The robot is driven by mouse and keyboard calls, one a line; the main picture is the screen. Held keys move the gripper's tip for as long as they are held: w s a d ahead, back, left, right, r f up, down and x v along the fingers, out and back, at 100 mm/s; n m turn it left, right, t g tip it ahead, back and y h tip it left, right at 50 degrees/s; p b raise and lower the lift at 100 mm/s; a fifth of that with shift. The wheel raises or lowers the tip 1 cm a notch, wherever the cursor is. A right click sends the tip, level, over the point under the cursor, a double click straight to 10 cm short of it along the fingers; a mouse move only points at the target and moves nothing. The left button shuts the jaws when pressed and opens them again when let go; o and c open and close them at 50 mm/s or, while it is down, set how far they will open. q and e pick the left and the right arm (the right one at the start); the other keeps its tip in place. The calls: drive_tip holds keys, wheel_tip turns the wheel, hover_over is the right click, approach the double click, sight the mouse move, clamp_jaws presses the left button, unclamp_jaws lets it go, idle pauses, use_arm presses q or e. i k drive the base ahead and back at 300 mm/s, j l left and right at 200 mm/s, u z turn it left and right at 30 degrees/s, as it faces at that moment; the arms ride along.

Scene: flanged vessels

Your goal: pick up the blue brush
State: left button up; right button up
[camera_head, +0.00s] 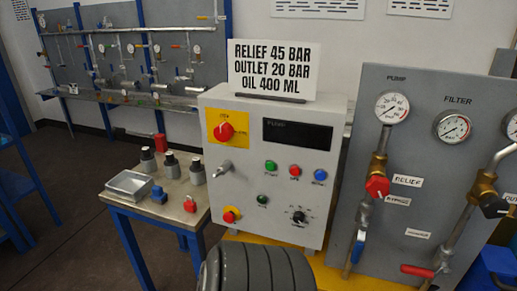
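I cannot clearly make out a blue brush. A small blue object (159,194) lies on the small side table (176,212), just right of a shallow metal tray (129,184). It is too small to tell whether it is a brush. A small red object (190,204) lies to its right. Neither of my grippers is in view.
Several grey bottles with dark caps, one of them a bottle (148,160), stand behind the blue object. A control box (262,200) rises right of the table. A grey gauge panel (425,120) stands at right. A dark ribbed cylinder (258,270) fills the bottom middle.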

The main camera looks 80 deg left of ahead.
sight(158, 196)
drive_tip(key=u, duration=3.5)
drive_tip(key=i+j+z, duration=0.1)
drive_tip(key=i+j, duration=0.1)
drive_tip(key=i, duration=0.05)
